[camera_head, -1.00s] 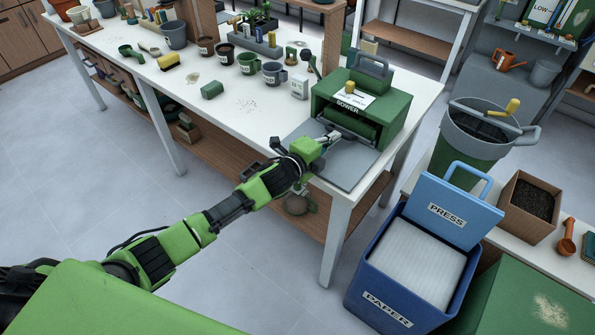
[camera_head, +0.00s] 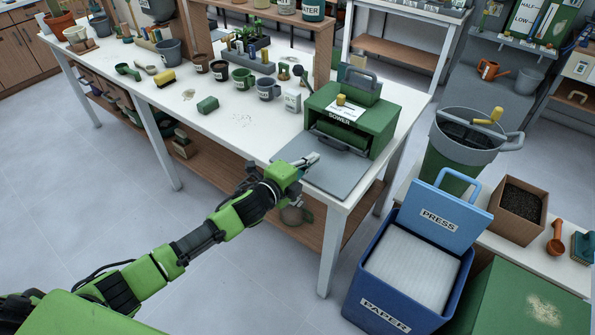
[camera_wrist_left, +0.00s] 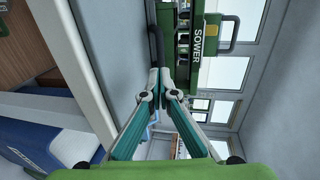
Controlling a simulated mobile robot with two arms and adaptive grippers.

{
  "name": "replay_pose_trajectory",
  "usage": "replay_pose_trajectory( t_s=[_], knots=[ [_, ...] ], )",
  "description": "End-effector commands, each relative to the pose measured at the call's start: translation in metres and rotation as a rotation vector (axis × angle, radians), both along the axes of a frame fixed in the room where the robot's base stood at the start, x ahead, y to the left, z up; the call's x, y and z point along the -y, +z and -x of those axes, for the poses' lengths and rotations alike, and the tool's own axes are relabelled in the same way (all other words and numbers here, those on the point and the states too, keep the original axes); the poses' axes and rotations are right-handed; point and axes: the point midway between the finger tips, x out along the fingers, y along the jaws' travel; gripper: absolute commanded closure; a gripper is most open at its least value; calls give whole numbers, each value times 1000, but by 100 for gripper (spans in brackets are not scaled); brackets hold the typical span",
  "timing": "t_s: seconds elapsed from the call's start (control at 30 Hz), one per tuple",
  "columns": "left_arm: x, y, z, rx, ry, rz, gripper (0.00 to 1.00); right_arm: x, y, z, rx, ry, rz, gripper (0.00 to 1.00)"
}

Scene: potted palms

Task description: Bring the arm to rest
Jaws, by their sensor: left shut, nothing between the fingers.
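My left arm reaches in from the lower left of the head view. Its gripper (camera_head: 310,160) is shut and empty, just above the grey plate (camera_head: 338,180) in front of the green sower box (camera_head: 380,125). In the left wrist view the two teal fingers of the gripper (camera_wrist_left: 161,82) meet at their tips. The dark handle of the sower (camera_wrist_left: 156,45) shows just beyond them. My right gripper is not in view.
Open floor (camera_head: 90,190) lies left.

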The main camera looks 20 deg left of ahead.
Motion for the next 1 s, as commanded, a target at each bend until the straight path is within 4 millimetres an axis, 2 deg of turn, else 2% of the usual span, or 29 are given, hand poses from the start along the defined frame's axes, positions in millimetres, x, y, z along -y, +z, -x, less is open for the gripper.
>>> replay_pose_trajectory(
  t_s=[0.2,0.27,0.43,0.67,0.77,0.83,0.97,1.0],
  knots=[
    [-12,5,35,-2,-1,0,100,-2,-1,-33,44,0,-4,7],
    [-14,7,42,-2,-2,0,100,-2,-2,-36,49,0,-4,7],
    [-19,10,54,-2,-1,0,100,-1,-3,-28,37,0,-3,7],
    [-22,8,57,-8,4,4,100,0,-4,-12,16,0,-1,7],
    [-30,-15,57,-57,37,36,100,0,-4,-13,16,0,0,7],
    [-41,-45,60,-120,83,78,100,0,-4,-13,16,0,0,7],
    [-69,-126,78,-282,208,188,100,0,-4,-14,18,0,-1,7],
    [-77,-152,87,-335,251,225,100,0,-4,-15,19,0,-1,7]
  ],
)
